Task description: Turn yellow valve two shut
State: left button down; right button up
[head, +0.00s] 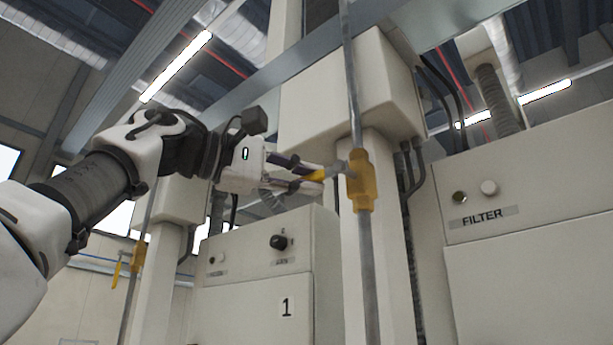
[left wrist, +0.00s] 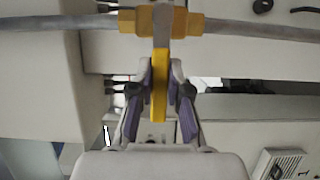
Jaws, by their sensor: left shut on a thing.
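A yellow valve (head: 361,180) sits on a grey vertical pipe (head: 353,90) in the middle of the head view. Its yellow handle (head: 315,176) sticks out to the left, roughly across the pipe. My left gripper (head: 308,174) comes in from the left and is shut on this handle. In the left wrist view the valve body (left wrist: 185,22) is at the top, and the handle (left wrist: 160,85) runs down between the two fingers (left wrist: 160,92) of the left gripper. No number is readable on the valve. My right gripper is not in view.
A second yellow valve (head: 138,255) on another pipe stands at the lower left, its handle hanging down. A cabinet marked 1 (head: 262,262) stands behind the arm. A cabinet marked FILTER (head: 530,230) is at the right. A beige post (head: 375,240) stands close behind the pipe.

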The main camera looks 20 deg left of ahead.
pick_arm(q)
jog(key=shift+a+r, duration=0.1)
jog(key=shift+r, duration=0.2)
